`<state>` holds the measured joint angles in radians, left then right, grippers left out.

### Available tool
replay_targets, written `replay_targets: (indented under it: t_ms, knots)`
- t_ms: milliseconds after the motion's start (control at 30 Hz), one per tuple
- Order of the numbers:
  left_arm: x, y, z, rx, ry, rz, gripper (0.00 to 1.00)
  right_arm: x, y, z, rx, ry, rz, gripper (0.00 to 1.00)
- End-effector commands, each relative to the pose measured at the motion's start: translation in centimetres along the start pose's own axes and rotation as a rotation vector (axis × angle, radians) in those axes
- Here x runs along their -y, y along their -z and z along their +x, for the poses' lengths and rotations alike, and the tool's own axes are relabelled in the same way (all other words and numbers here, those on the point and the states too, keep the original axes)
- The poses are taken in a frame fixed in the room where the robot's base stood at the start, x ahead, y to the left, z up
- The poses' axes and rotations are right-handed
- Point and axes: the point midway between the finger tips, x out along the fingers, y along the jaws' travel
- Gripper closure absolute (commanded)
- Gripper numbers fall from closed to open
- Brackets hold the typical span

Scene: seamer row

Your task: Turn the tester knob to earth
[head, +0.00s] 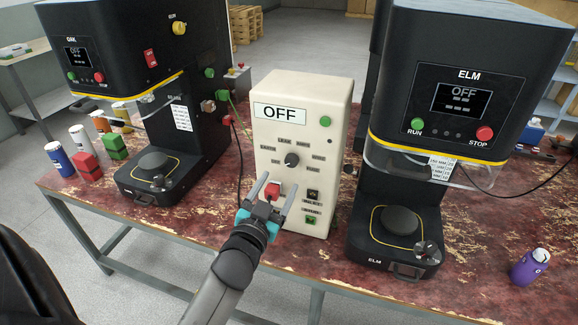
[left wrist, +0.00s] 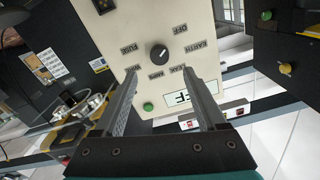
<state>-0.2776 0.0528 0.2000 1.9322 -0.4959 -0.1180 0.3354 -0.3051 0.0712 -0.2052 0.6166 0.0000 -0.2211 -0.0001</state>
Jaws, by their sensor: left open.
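The tester (head: 265,140) is a cream upright box on the bench, with a display (head: 279,114) reading OFF. Its round black knob (head: 292,160) sits mid-front, ringed by small labels. In the left wrist view the knob (left wrist: 160,53) has a pale mark pointing up-right, toward the OFF label; the EARTH label (left wrist: 205,45) is beside that one. My left gripper (head: 276,188) is open in front of the tester, lower than the knob in the head view. In the left wrist view the knob lies beyond the gap between the open fingers (left wrist: 160,80), apart from them. My right gripper is not in view.
A black ELM seamer (head: 465,90) stands right of the tester, another black seamer (head: 110,45) left. Cans and red and green blocks (head: 88,168) sit at the left; a purple can (head: 530,266) at the front right. Cables (head: 238,165) run beside the tester.

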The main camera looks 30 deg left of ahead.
Motion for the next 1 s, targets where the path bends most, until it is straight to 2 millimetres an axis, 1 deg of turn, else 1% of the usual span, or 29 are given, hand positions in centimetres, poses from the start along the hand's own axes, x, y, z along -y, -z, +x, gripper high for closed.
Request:
replay_targets:
  t_ms: [33,100,300,500,667,900,933,1000]
  knots:
    - [0.0,0.0,1.0,-0.002,0.000,0.002,0.27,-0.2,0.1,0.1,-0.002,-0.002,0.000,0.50]
    - [0.0,0.0,2.1,-0.002,0.000,0.001,0.27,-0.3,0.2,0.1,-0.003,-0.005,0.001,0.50]
    - [0.0,0.0,5.2,-0.001,0.000,0.000,0.27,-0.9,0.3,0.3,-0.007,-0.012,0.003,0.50]
    - [0.0,0.0,7.1,0.000,0.000,0.000,0.27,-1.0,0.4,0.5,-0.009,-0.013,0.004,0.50]
    - [0.0,0.0,7.7,0.001,0.000,0.000,0.27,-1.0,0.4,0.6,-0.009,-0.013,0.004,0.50]
    - [0.0,0.0,7.8,0.001,0.000,0.000,0.27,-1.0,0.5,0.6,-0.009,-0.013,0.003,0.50]
    - [0.0,0.0,7.8,0.001,0.000,0.000,0.28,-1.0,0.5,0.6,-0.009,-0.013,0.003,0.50]
    - [0.0,0.0,7.8,0.001,0.000,0.000,0.35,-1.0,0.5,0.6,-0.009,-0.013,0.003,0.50]
